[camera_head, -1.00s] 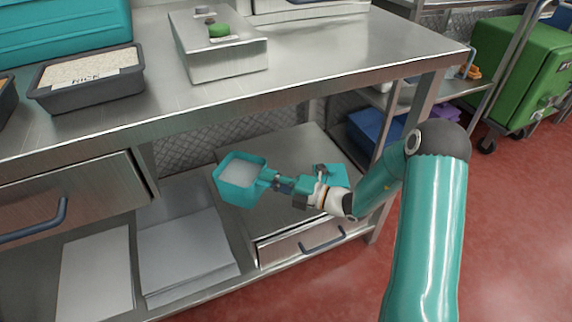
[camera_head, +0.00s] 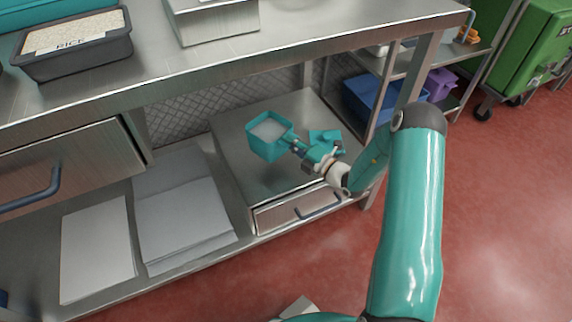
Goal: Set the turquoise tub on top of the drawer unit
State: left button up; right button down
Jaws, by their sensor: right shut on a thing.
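The turquoise tub (camera_head: 264,148) is open-topped and upright, with pale contents. My right gripper (camera_head: 296,145) is shut on its right side. The drawer unit (camera_head: 226,160) is a grey metal box with one drawer and a dark handle, standing on the lower shelf under the table. The tub shows over the middle of the unit's top; I cannot tell whether it touches that top or hangs just above it. The gripper and wrist hide part of the unit's top. My left gripper is not in view.
The metal table (camera_head: 330,40) overhangs the drawer unit, with a leg (camera_head: 408,95) at its right. Flat pale sheets (camera_head: 185,215) lie left of the unit. A tray labelled RICE (camera_head: 75,45) is on the table. A blue bin (camera_head: 370,103) stands behind the leg.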

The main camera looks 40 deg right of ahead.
aim_at(282, 152)
jog(key=shift+f+b, duration=1.2)
jog(key=shift+f, duration=2.4)
jog(key=c, duration=1.7)
grip_release()
jog(key=shift+f, duration=0.15)
jog(key=o, duration=0.4)
jog(key=shift+s, duration=0.1)
